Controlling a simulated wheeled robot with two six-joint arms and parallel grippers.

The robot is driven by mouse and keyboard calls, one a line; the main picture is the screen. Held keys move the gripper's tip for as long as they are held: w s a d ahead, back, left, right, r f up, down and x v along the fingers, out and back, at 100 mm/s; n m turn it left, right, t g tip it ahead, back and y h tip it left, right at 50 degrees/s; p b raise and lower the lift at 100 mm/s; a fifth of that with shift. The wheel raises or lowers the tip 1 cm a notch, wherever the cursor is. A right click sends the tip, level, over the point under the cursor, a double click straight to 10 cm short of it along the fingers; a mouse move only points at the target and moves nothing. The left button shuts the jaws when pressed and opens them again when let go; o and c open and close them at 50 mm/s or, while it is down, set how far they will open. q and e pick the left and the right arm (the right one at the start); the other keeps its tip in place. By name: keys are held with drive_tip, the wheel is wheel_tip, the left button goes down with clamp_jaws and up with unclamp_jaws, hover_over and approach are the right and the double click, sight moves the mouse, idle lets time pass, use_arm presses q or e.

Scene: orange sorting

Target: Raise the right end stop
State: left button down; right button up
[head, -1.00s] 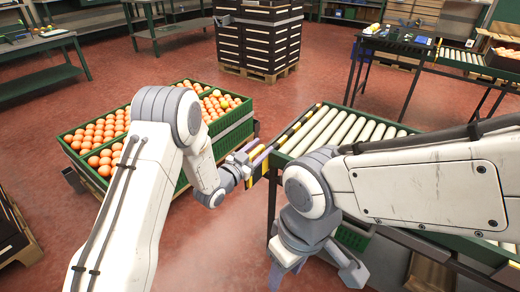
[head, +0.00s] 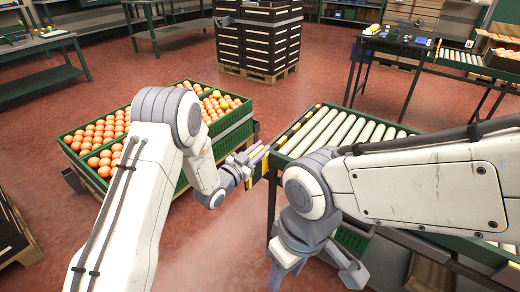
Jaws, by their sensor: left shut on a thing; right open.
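The end stop (head: 297,127) is a yellow and black striped bar along the near-left end of the green roller conveyor (head: 330,130). My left gripper (head: 257,158) is at the bar's near end, at the conveyor's left corner. Its fingers are shut on the end stop, with yellow showing beside them. The fingers hide part of that end, so the exact grip is unclear. My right gripper (head: 316,274) is open and empty, low in front of the conveyor, well apart from the end stop. My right arm covers part of the rollers.
Green crates of oranges (head: 95,140) stand left of the conveyor, close behind my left arm. A stack of dark crates (head: 258,40) stands on a pallet at the back. Another roller table (head: 460,58) is at the back right. Red floor between them is clear.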

use_arm(q)
drive_tip(key=shift+a+r, duration=0.1)
drive_tip(key=shift+a, duration=0.05)
idle(0.8)
wheel_tip(320, 180, up, 8)
drive_tip(key=p, duration=0.4)
drive_tip(key=shift+w+f, duration=0.1)
drive_tip(key=shift+f, duration=0.1)
drive_tip(key=c, duration=0.8)
unclamp_jaws()
drive_tip(key=shift+a, duration=0.1)
drive_tip(key=shift+o, duration=0.2)
drive_tip(key=shift+f, duration=0.15)
drive_tip(key=v, duration=1)
drive_tip(key=shift+s, duration=0.25)
